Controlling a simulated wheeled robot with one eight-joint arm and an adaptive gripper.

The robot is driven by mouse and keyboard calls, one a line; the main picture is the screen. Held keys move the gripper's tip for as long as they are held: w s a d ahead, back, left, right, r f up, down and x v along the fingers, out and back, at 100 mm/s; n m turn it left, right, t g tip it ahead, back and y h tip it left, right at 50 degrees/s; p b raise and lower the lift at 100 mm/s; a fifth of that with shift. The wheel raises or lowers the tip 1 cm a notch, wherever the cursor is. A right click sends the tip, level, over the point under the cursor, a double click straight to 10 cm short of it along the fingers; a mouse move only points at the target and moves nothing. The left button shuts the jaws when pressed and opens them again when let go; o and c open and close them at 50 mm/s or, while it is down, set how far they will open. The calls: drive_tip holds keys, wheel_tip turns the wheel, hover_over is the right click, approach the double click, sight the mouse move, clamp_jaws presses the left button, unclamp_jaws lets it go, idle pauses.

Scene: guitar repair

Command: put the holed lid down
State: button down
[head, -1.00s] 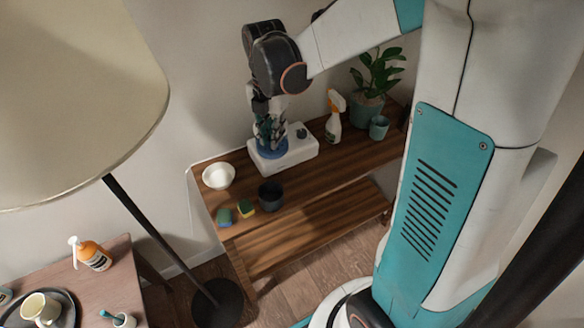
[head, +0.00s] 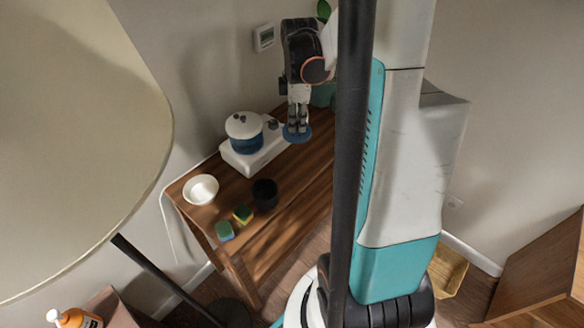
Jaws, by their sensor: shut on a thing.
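My gripper (head: 298,124) is shut and points down in the head view. A flat, round blue lid (head: 297,136) is at its fingertips, just right of the white appliance. I take it for the holed lid, but no hole can be made out. I cannot tell whether the lid touches the wooden table or hangs just above it. A blue pot (head: 245,143) with a white top stands on the white appliance (head: 240,164), to the left of my gripper.
The wooden table (head: 275,200) holds a white bowl (head: 201,189), a dark cup (head: 264,194) and two sponges (head: 242,213) toward the left. A dark pole (head: 352,150) hides the table's right part. A large lampshade (head: 70,130) fills the left side.

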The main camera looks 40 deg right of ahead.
sight(297, 129)
wheel_tip(297, 129, down, 18)
drive_tip(key=b, duration=0.6)
drive_tip(key=shift+f, duration=0.1)
drive_tip(key=c, duration=1.9)
unclamp_jaws()
drive_tip(key=shift+f, duration=0.1)
drive_tip(key=shift+c, duration=0.2)
drive_tip(key=o, duration=0.4)
wheel_tip(297, 129, up, 12)
drive_tip(key=p, duration=0.4)
drive_tip(key=shift+r, duration=0.25)
